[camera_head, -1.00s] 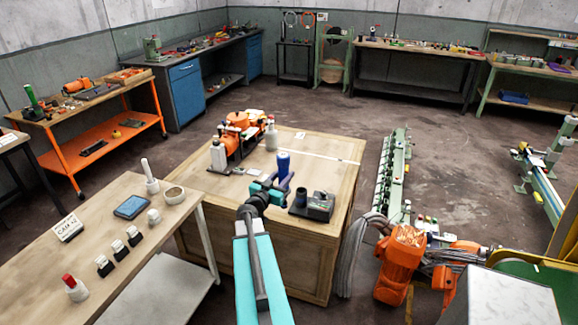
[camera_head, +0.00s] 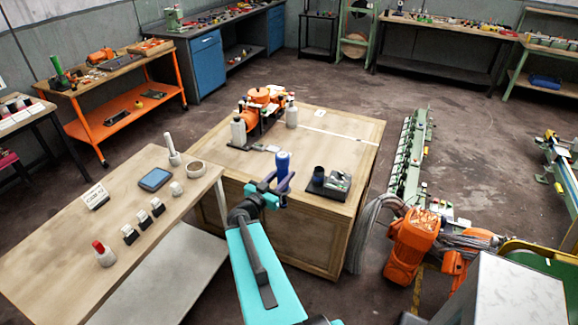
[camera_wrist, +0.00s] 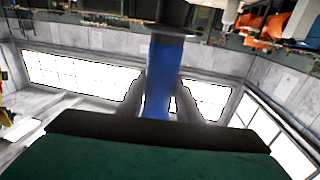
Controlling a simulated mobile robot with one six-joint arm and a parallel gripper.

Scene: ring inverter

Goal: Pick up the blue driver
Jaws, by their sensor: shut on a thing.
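The blue driver (camera_head: 283,163) stands upright in my gripper (camera_head: 279,188), in front of the wooden crate-like table in the head view. In the wrist view its blue shaft (camera_wrist: 160,75) runs down between the two dark fingers of my gripper (camera_wrist: 160,98), which are shut on it. A dark round part caps the blue shaft at the top of that view. The driver's lower end is hidden behind the gripper in the head view.
The wooden table (camera_head: 345,130) holds an orange machine (camera_head: 262,103), white bottles and a black tray-like block (camera_head: 330,183). A workbench (camera_head: 60,225) with small items stands at the left. A green rail machine (camera_head: 408,155) and orange motor (camera_head: 412,240) stand right.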

